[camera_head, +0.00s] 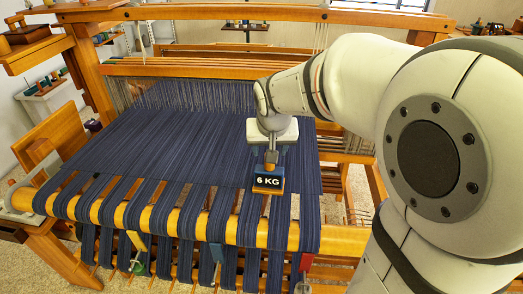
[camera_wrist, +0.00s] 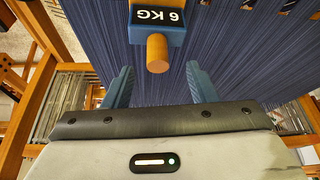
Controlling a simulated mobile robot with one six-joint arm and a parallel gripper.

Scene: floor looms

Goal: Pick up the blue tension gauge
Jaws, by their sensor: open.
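The blue tension gauge (camera_head: 268,184) is a small block with a black "6 KG" label and orange parts. It is over the dark blue warp threads near the front beam in the head view. In the wrist view the gauge (camera_wrist: 157,32) is at the top centre, its round orange-brown knob (camera_wrist: 157,53) pointing toward my gripper. My gripper (camera_wrist: 160,70) is open and empty, with one blue finger on each side of the knob's line.
The wooden loom's front beam (camera_head: 190,226) runs below the gauge, with dark warp bands (camera_head: 120,150) stretched behind it. Yellow (camera_head: 137,240), blue (camera_head: 217,252) and red (camera_head: 306,262) tags hang at the beam. A wooden crossbar (camera_head: 190,70) stands behind.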

